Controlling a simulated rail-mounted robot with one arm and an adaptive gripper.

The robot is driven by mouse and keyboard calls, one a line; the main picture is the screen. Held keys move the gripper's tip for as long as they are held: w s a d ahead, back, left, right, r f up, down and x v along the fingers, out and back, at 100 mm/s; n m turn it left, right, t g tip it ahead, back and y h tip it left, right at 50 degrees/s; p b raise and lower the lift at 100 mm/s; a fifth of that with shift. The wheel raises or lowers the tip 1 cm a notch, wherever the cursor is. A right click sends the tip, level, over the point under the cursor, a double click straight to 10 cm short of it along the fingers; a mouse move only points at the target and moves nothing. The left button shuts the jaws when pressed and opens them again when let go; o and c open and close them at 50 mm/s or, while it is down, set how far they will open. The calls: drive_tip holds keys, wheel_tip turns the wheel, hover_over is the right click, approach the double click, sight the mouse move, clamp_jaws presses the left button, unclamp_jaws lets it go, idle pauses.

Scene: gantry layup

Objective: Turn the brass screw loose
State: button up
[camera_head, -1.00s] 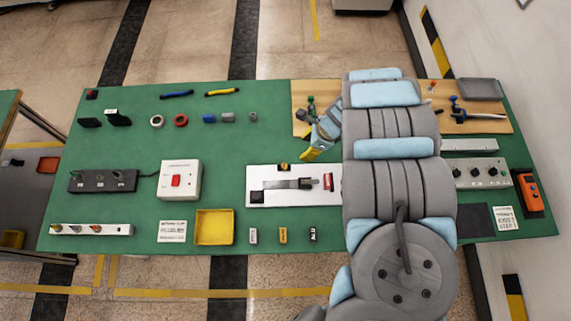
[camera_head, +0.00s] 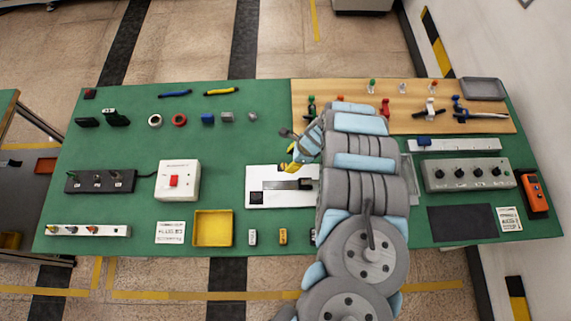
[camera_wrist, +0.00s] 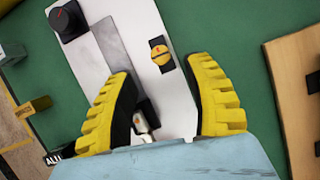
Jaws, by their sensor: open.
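A dark part with a pale end (camera_wrist: 141,120) shows between the fingers. In the head view my gripper (camera_head: 293,162) is over the upper edge of the white plate (camera_head: 262,205) and hides the screw.
A black knob (camera_wrist: 68,21) and a grey strip (camera_wrist: 116,45) are on the plate. A white box with a red switch (camera_head: 178,182) and a yellow tray (camera_head: 213,228) stand to the left. A wooden board (camera_head: 350,95) lies behind. Small labelled blocks line the front.

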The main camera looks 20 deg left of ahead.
sight(285, 165)
drive_tip(key=shift+x, duration=2.55)
clamp_jaws()
